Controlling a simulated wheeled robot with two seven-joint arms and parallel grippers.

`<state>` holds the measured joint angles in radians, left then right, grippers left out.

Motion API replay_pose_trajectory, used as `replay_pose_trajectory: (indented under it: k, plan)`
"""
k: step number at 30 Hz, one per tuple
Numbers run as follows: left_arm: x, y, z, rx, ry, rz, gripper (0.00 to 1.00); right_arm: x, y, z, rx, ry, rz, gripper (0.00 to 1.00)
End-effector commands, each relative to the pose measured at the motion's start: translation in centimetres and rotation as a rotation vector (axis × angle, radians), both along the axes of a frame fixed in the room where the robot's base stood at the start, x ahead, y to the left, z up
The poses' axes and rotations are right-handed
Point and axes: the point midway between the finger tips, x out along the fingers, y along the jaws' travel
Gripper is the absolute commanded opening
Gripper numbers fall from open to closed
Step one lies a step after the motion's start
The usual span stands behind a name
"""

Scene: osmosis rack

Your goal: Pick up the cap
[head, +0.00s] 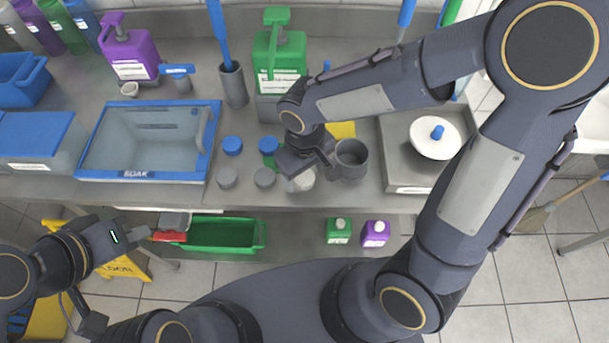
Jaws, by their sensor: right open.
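Several small round caps or cap-topped jars stand near the front of the steel counter. I cannot tell which is the task's cap. My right gripper (306,167) is open over the whitish one and partly hides it; contact is unclear. My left gripper (150,232) is low at the left, in front of the counter edge. A red and grey piece (170,237) shows at its tip; whether it is held is unclear.
A grey cup (351,158) stands close right of my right gripper. A blue-rimmed soak tub (90,175) is to the left. Green (280,62) and purple (130,50) jugs stand behind. A scale with a white dish (435,138) is right. A green bin (225,247) sits below.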

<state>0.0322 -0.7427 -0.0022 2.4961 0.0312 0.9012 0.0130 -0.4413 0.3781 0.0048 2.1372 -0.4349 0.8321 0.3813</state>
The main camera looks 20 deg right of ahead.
Motion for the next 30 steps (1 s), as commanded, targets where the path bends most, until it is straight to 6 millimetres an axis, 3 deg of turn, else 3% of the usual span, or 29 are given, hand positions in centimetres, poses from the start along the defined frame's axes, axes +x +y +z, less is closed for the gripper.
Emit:
replay_pose_trajectory:
  k: [7, 18, 30]
  plan:
    - [-0.01, -0.01, -0.02, 0.0, 0.0, 0.0, 0.0, 0.0, 0.0, -0.23, 0.0, -0.001, 0.0, 0.67]
    - [-0.01, -0.01, -0.02, 0.0, 0.0, 0.0, 0.0, 0.0, 0.01, -0.2, 0.0, -0.001, 0.0, 0.2]
    - [-0.01, 0.0, 0.02, 0.0, 0.0, 0.0, 0.0, 0.03, 0.02, 0.15, 0.002, -0.001, 0.0, 0.19]
